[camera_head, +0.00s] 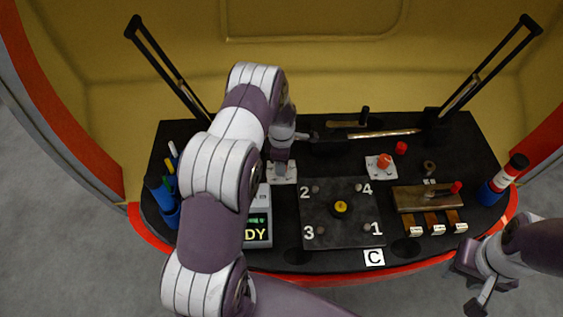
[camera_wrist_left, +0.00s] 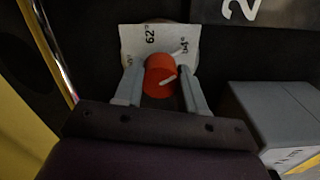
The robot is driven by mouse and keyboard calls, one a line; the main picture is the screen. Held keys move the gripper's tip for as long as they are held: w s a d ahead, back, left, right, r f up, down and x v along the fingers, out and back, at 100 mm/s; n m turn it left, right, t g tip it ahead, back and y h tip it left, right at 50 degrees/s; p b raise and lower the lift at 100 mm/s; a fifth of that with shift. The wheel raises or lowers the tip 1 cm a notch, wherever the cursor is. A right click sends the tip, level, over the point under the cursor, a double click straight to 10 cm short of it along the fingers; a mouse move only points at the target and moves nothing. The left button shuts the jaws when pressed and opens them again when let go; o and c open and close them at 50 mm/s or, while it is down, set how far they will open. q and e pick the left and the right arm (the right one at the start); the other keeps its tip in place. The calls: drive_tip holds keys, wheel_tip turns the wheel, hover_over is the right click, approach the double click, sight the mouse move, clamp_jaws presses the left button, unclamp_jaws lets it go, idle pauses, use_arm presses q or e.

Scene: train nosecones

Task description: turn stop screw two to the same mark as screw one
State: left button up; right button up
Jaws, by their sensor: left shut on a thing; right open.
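In the left wrist view an orange stop screw (camera_wrist_left: 159,68) with a white line on its face stands over a white marked plate (camera_wrist_left: 131,38). My left gripper (camera_wrist_left: 160,86) is shut on this screw, a finger on each side. In the head view my left gripper (camera_head: 282,164) hides the screw above its white plate (camera_head: 285,178). Another orange screw (camera_head: 383,161) stands on a white plate (camera_head: 372,172) to the right. I see no screw numbers. My right gripper (camera_head: 477,283) is open and empty at the lower right.
A dark plate (camera_head: 325,222) with numbered corners and a yellow centre lies mid-table. A grey box with a green display (camera_head: 258,226) stands left of it. Two black posts (camera_head: 490,65) rise behind.

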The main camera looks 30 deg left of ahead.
idle(0.3)
use_arm(q)
drive_tip(key=o, duration=1.1)
wheel_tip(320, 180, up, 13)
drive_tip(key=shift+f, duration=0.1)
